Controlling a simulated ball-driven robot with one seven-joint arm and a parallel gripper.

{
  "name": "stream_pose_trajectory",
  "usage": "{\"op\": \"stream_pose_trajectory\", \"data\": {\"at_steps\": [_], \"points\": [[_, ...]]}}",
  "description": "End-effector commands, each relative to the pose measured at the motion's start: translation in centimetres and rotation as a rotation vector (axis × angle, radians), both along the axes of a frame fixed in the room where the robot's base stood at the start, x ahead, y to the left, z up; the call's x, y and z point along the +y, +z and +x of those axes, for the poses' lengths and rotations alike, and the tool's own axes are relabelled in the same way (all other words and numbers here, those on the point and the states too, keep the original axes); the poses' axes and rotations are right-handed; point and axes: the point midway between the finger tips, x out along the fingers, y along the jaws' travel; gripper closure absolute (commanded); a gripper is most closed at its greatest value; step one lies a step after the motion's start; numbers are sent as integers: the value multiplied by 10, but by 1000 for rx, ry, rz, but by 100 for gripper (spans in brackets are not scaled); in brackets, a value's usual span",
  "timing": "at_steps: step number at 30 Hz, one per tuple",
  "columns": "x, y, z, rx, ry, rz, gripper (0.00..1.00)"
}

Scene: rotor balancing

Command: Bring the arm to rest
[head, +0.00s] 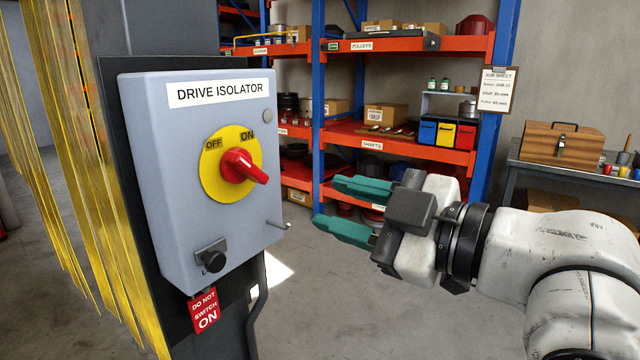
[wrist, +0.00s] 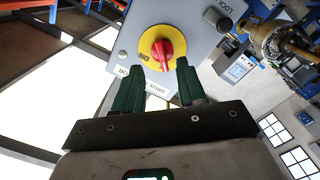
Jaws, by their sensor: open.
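My gripper (head: 327,204) is at the end of my arm, right of the grey drive isolator box (head: 150,215) in the head view. Its two teal fingers are apart with nothing between them, pointing left. In the wrist view my gripper (wrist: 157,68) faces the isolator box (wrist: 205,40). The red switch handle (head: 243,166) sits on a round yellow plate (head: 213,188) marked OFF and ON. The handle (wrist: 163,48) shows beyond the fingertips in the wrist view, apart from them as far as I can see. I cannot tell its set position for certain.
A black knob (head: 213,262) and a red DO NOT SWITCH ON tag (head: 205,312) are low on the box. Yellow strip curtains (head: 90,150) hang at left. Orange shelving (head: 400,145) and a bench with a wooden toolbox (head: 560,146) stand behind. Open floor lies between.

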Motion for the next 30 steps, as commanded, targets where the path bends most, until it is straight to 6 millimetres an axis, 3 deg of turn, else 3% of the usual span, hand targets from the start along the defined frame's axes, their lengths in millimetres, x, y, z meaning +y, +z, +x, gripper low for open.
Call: {"op": "stream_pose_trajectory", "data": {"at_steps": [2,6,11,15,17,21,27,30], "points": [[-13,-30,9,116,-58,32,60],[-45,-109,16,384,-213,90,60],[-84,-210,-6,702,-410,125,60],[-116,-291,-49,960,-593,128,60],[-130,-322,-73,1063,-674,120,60],[-162,-383,-141,1284,-869,82,60],[-203,-432,-236,1504,-1120,3,60],[-216,-442,-266,1559,-1203,-26,60]]}}
